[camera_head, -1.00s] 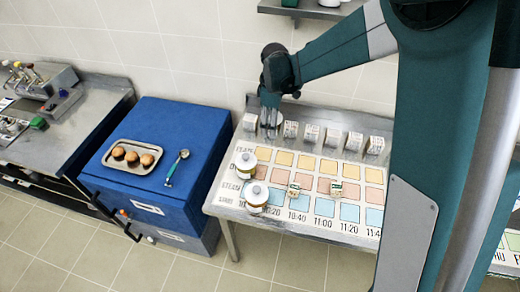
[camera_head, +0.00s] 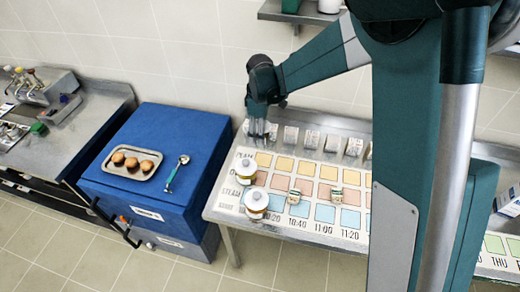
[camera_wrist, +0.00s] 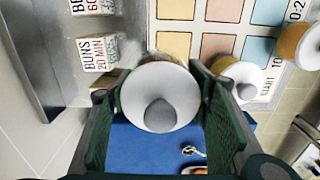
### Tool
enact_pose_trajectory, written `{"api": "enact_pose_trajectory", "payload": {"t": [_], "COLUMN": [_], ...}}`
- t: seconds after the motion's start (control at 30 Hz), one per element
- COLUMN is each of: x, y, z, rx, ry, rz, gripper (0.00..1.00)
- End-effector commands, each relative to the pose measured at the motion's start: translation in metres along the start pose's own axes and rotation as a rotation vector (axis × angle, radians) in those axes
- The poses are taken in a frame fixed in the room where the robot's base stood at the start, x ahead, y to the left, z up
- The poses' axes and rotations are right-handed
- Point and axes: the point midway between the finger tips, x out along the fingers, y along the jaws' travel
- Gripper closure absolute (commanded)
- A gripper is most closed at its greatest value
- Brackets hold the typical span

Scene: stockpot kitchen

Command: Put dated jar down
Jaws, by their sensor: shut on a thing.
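My gripper (camera_head: 259,132) points down above the back left part of the steel table. In the wrist view, its green fingers (camera_wrist: 160,108) are closed on both sides of a jar with a round white lid and grey knob (camera_wrist: 158,97). In the head view this jar is mostly hidden by the gripper, and I cannot tell whether its base touches the table. Two similar jars stand near the table's left edge, a nearer one (camera_head: 255,204) and one behind it (camera_head: 246,170). The chart (camera_head: 232,197) has yellow, pink and blue squares with times along its front.
Several white labelled blocks (camera_head: 311,139) stand in a row along the back of the table. Two small labelled blocks (camera_head: 335,194) sit on the chart. A blue cabinet (camera_head: 205,135) to the left bears a tray of round brown items (camera_head: 110,170) and a spoon (camera_head: 175,178).

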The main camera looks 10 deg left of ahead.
Motion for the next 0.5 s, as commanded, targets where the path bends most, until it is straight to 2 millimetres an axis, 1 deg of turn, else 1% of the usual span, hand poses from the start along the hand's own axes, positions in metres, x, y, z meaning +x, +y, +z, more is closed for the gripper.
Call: {"api": "enact_pose_trajectory", "payload": {"t": [0.1, 0.3, 0.5], "x": [0.017, 0.04, 0.046], "y": [0.001, 0.0, 0.0], "z": [0.0, 0.0, 0.0], "rx": [0.0, 0.0, 0.0], "ry": [0.0, 0.0, 0.0], "rz": [0.0, 0.0, 0.0], "gripper": [0.82, 0.82, 0.82]}}
